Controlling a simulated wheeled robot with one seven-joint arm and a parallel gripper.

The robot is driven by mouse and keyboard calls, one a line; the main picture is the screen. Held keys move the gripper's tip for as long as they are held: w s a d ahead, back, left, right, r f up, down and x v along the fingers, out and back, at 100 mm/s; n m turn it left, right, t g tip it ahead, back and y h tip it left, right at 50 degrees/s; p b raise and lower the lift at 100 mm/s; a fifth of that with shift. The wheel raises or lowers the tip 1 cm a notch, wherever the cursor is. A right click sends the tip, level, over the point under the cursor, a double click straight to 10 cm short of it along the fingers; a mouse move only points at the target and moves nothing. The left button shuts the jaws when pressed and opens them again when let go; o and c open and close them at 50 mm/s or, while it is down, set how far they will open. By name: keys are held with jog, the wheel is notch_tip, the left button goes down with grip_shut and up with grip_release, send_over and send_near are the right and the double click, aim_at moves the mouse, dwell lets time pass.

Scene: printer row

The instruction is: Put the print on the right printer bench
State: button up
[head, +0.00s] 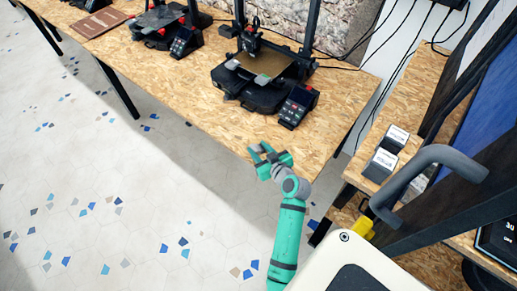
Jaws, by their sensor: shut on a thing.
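My teal gripper (264,150) is at the front edge of the long chipboard bench (335,105), in front of the nearest printer. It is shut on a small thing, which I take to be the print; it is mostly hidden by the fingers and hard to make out. The nearest black printer (262,72) stands on the right part of this bench, with a brownish bed and a small greyish-green piece on it. Bare board lies in front of and to the right of this printer.
Another black printer (165,24) stands farther left, beside a brown flat panel (98,22). At right, a lower chipboard surface holds two small white-topped boxes (381,165). Cables hang behind. A dark grey handle (425,160) is near the lower right. The tiled floor at left is clear.

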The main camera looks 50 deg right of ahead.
jog(key=shift+f, duration=0.15)
jog(key=o, duration=1)
jog(key=shift+o, duration=0.2)
jog(key=shift+s+r, duration=0.15)
jog(key=shift+r, duration=0.1)
jog(key=v, duration=1.1)
jog(key=shift+s+a+r, duration=0.15)
jog(key=shift+s+a, duration=0.05)
jog(key=shift+s, duration=0.15)
